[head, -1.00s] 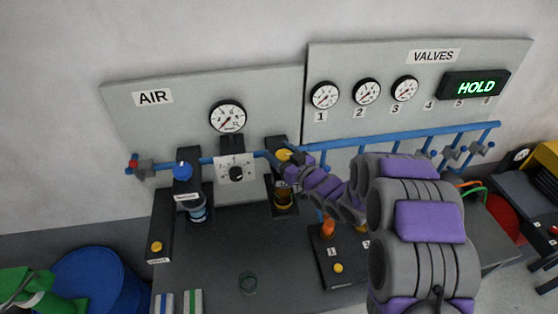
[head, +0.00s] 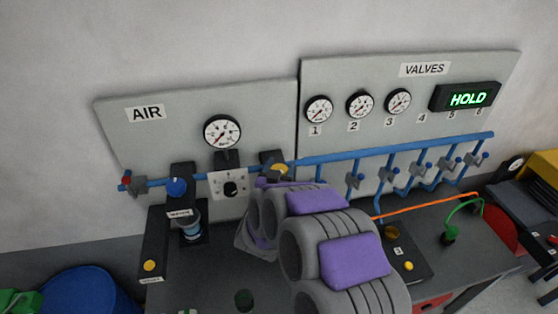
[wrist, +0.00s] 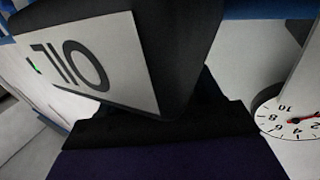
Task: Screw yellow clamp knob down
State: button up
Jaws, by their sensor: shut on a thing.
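In the wrist view the unit's black body (wrist: 195,60) carries a white OIL label (wrist: 85,65), which appears upside down. My gripper (wrist: 160,125) shows there as dark jaws across the lower middle, close against the unit's top end. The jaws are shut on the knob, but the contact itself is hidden. In the head view my arm covers the unit's lower part.
A white dial box (head: 230,187) and a blue-knobbed unit (head: 187,212) stand close to the left. The blue pipe (head: 330,158) runs to the right with several valves. A dial gauge (wrist: 292,120) shows beside the jaws in the wrist view.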

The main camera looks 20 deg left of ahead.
jog(key=m+h+p, duration=0.1)
jog(key=h, duration=0.1)
jog(key=m+h+p, duration=0.1)
jog(key=h, duration=0.1)
jog(key=m+h+p, duration=0.1)
jog(key=m+h, duration=0.1)
jog(key=shift+d+r+g+h, duration=0.1)
jog(key=shift+r+g+h, duration=0.2)
jog(key=shift+r, duration=0.1)
jog(key=shift+d+m+g+h+p, duration=0.1)
jog(key=shift+m+g+h+p, duration=0.15)
jog(key=shift+m+g+h, duration=0.55)
jog(key=shift+d+m+g+h+p, duration=0.1)
jog(key=shift+m+g+h+p, duration=0.2)
jog(key=shift+m+h, duration=0.95)
jog(key=shift+s+h, duration=0.1)
jog(key=shift+h, duration=0.55)
jog(key=o, duration=0.7)
jog(key=shift+o, duration=1.4)
jog(key=shift+f, duration=0.3)
